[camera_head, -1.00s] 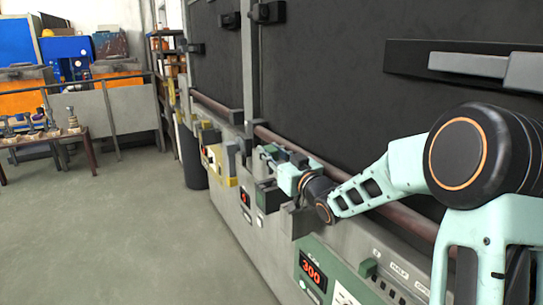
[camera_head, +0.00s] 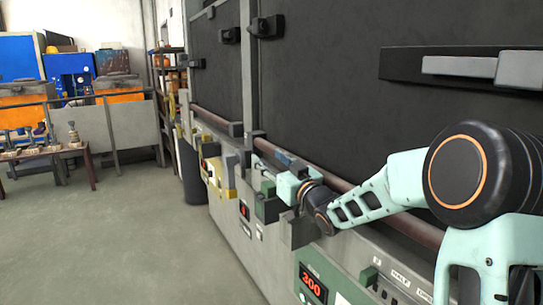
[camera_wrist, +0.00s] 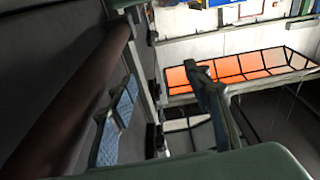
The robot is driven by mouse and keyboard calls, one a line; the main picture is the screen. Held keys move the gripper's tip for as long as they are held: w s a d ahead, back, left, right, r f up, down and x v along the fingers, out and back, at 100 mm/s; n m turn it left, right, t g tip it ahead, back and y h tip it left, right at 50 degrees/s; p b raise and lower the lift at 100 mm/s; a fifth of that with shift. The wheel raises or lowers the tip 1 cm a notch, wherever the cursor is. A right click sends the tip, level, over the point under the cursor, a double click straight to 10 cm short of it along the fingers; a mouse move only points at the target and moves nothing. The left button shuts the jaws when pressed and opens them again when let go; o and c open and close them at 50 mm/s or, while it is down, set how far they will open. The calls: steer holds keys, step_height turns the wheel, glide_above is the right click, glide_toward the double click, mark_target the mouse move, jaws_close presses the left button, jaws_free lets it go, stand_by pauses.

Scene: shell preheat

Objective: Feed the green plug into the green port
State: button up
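My gripper (camera_head: 272,182) is at the oven's front ledge in the head view, beside a dark green block (camera_head: 268,208) on the panel. The block seems to belong to the green plug or port; I cannot tell which. In the wrist view, blue ribbed finger pads (camera_wrist: 116,120) show at left, beside the dark red bar. The grip on the plug and the port opening are hidden.
A dark red bar (camera_head: 330,178) runs along the oven below the dark doors (camera_head: 350,100). Yellow blocks (camera_head: 218,180) stick out further along the panel. A red display reading 300 (camera_head: 312,284) is below my arm. The grey floor (camera_head: 120,240) at left is clear.

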mark_target(265, 182)
steer(key=shift+m+g+h, duration=0.3)
steer(key=shift+g+h, duration=0.2)
steer(key=f, duration=0.8)
steer(key=shift+s+d, duration=0.2)
steer(key=shift+s, duration=0.15)
steer(key=s+d+r+t+y, duration=0.1)
steer(key=s+d+r, duration=0.5)
steer(key=s, duration=0.3)
steer(key=shift+d+r+p, duration=0.15)
steer(key=shift+d+p, duration=0.05)
steer(key=shift+p, duration=0.1)
